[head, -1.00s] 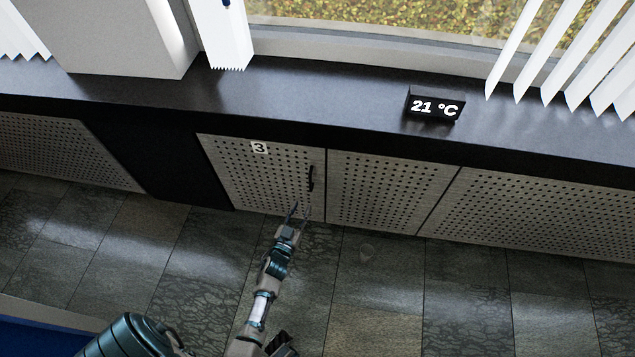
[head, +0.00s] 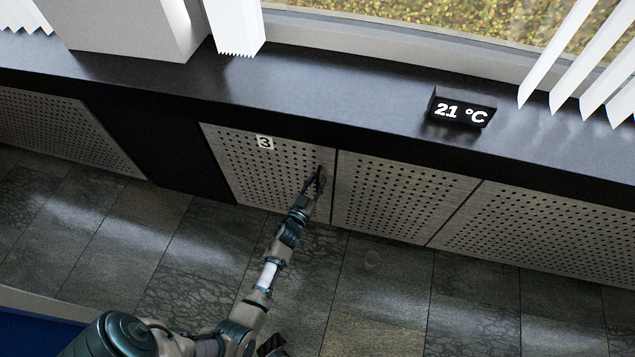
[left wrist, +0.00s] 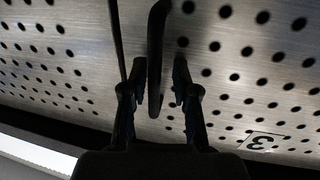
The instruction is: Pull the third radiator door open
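The third radiator door (head: 250,165) is a perforated grey panel with a "3" label (head: 265,142), and it looks closed, flush with its neighbours. Its dark handle (head: 320,180) is near the door's right edge, partly hidden by my left gripper (head: 309,189), which is at it. In the left wrist view the handle (left wrist: 156,45) passes between the open fingers of my left gripper (left wrist: 160,75), nearer the finger on the left. I see a gap between the handle and the finger on the right.
A dark sill (head: 330,90) runs above the doors and carries a 21 °C display (head: 461,111). Another perforated panel (head: 395,195) adjoins the door on the right. A dark recess (head: 160,145) is on the left.

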